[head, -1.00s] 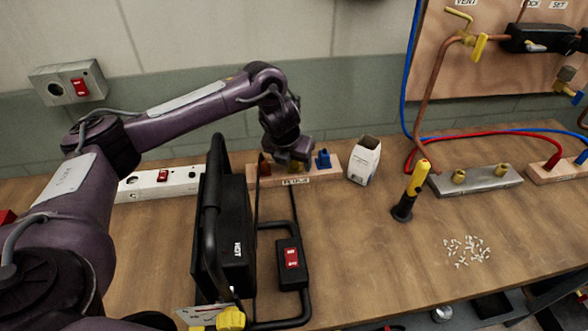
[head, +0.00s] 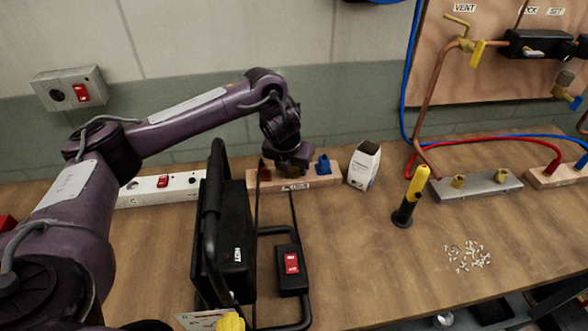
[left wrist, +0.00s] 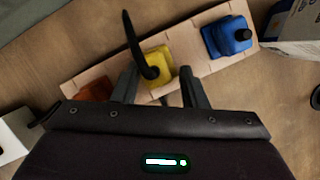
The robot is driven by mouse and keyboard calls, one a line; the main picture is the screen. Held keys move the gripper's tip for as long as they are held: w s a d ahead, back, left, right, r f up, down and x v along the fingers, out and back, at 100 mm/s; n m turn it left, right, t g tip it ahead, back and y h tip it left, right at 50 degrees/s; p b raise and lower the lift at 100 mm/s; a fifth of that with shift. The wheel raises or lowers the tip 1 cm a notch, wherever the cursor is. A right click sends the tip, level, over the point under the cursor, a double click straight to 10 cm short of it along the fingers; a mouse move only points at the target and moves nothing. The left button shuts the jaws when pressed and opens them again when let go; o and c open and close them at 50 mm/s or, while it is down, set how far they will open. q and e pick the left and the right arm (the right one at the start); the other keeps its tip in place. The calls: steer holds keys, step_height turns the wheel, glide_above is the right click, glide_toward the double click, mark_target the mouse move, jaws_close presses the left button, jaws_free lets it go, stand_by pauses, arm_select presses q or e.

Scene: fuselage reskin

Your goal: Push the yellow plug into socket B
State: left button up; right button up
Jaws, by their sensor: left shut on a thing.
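My left gripper (head: 292,166) is at the wooden block (head: 325,180) at the back of the table. In the left wrist view, the left gripper's fingers (left wrist: 160,88) are on either side of the yellow plug (left wrist: 158,62), shut on it. A black cable rises from the plug. The plug is at the block, between an orange-brown plug (left wrist: 95,92) and a blue plug (left wrist: 229,36). Whether it sits in a hole or just above is hidden. I cannot read a socket letter. My right gripper is not in view.
A black framed device (head: 225,240) with a red-switch box (head: 290,268) stands in front of the block. A white power strip (head: 185,188) lies left, a white carton (head: 364,165) right. A yellow-and-black tool (head: 411,197) stands farther right. Table around the white bits (head: 466,256) is mostly clear.

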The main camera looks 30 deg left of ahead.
arm_select(q)
steer(key=shift+c, duration=0.2)
steer(key=shift+r+p, duration=0.25)
steer(key=shift+p, duration=0.15)
jaws_close()
steer(key=shift+r+p, duration=0.55)
steer(key=shift+r, duration=0.15)
steer(key=shift+w+r, duration=0.1)
steer(key=shift+r, duration=0.1)
steer(key=shift+r, duration=0.15)
steer(key=shift+r+p, duration=1.4)
steer(key=shift+p, duration=0.05)
